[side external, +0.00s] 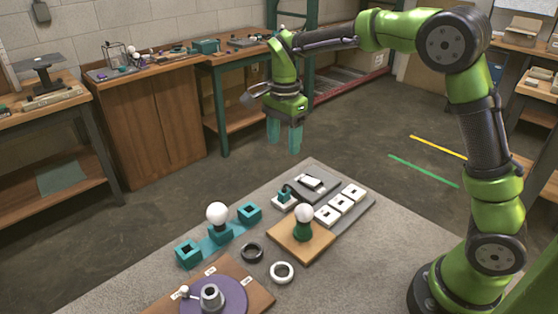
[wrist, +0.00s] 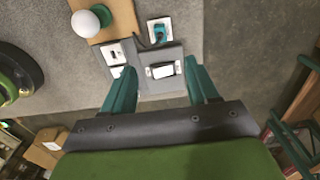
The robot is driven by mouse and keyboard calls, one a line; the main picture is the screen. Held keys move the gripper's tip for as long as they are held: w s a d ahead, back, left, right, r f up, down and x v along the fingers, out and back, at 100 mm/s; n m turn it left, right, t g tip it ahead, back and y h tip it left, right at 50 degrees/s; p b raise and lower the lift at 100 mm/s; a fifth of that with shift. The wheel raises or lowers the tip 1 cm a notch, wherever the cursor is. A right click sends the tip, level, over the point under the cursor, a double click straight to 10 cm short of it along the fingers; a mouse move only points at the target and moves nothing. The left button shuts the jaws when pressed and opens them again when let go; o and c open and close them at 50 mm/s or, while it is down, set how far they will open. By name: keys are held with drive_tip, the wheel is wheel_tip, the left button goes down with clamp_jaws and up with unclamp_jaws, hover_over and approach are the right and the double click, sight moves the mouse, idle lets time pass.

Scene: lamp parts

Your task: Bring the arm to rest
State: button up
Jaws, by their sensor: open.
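My gripper (side external: 284,135) hangs above and beyond the far edge of the grey worktable (side external: 120,287), with its teal fingers apart and nothing between them. In the wrist view my gripper (wrist: 162,88) is also open and empty. A white bulb on a green base (side external: 303,222) stands upright on a wooden board (side external: 290,247). It also shows in the wrist view as a white bulb (wrist: 86,22). Another white bulb (side external: 217,214) stands upright in the middle of a teal holder (side external: 220,237).
A grey panel with white switches (side external: 341,203) lies near the table's far right. A black ring (side external: 252,252) and a white ring (side external: 282,272) lie flat. A purple disc (side external: 222,293) sits on a wooden board at the front. The air around my gripper is clear.

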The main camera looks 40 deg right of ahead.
drive_tip(key=s+r+n+t+y, duration=0.1)
drive_tip(key=s+r+n+t, duration=0.2)
drive_tip(key=s+n, duration=0.4)
drive_tip(key=s+a+r+n+t+y, duration=0.1)
drive_tip(key=s+r+n+t, duration=0.2)
drive_tip(key=s+n, duration=0.4)
drive_tip(key=s+t, duration=0.1)
drive_tip(key=s, duration=0.6)
drive_tip(key=shift+s+a+r, duration=0.15)
drive_tip(key=shift+s+a, duration=0.05)
drive_tip(key=shift+a, duration=0.05)
